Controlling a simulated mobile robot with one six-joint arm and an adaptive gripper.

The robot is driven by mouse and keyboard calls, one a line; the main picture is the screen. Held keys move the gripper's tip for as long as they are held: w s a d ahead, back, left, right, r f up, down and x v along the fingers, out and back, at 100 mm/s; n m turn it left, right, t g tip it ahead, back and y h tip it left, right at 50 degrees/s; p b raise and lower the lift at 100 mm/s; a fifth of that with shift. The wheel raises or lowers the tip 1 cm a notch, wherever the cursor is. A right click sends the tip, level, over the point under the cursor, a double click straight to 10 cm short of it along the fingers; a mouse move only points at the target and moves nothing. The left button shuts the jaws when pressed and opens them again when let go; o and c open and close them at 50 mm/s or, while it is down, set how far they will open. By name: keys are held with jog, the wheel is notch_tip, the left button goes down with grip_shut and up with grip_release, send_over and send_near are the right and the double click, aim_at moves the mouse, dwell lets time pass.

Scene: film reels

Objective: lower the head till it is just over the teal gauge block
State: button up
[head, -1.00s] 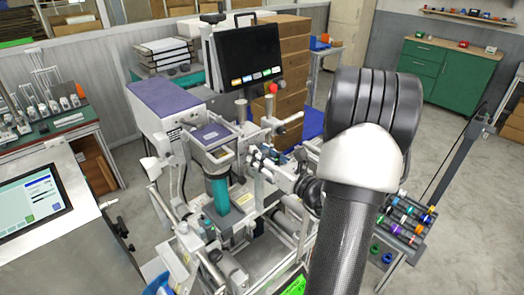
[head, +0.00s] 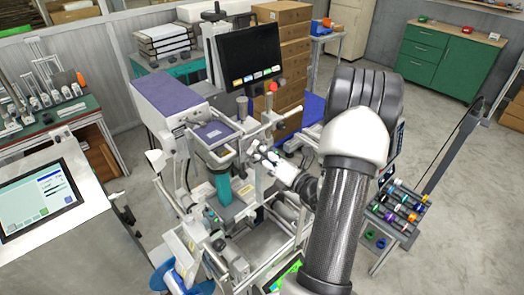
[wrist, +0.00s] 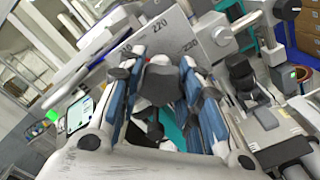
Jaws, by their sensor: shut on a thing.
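The machine's head (head: 213,137) shows in the head view as a grey housing with a purple top panel. A teal upright piece (head: 221,188), which looks like the gauge block, is below it; I cannot tell the gap between them. Teal also shows between my fingers in the wrist view (wrist: 172,128). My gripper (wrist: 157,75) has blue-padded fingers closed on a dark knob (wrist: 158,86). Behind the knob is a grey plate (wrist: 195,38) marked 220. In the head view my arm comes in from the right of the machine, and the gripper is small and hard to make out.
A black monitor (head: 249,55) with a red button (head: 272,87) beside it stands behind the head. A console screen (head: 40,200) is at the left. A rack of coloured reels (head: 400,210) stands at the right.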

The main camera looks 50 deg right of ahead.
jog(key=shift+f, duration=0.1)
jog(key=o, duration=1.1)
jog(key=shift+s, duration=0.1)
jog(key=s+a, duration=0.1)
jog(key=s, duration=1)
jog(key=shift+s+a, duration=0.2)
jog(key=shift+s, duration=0.2)
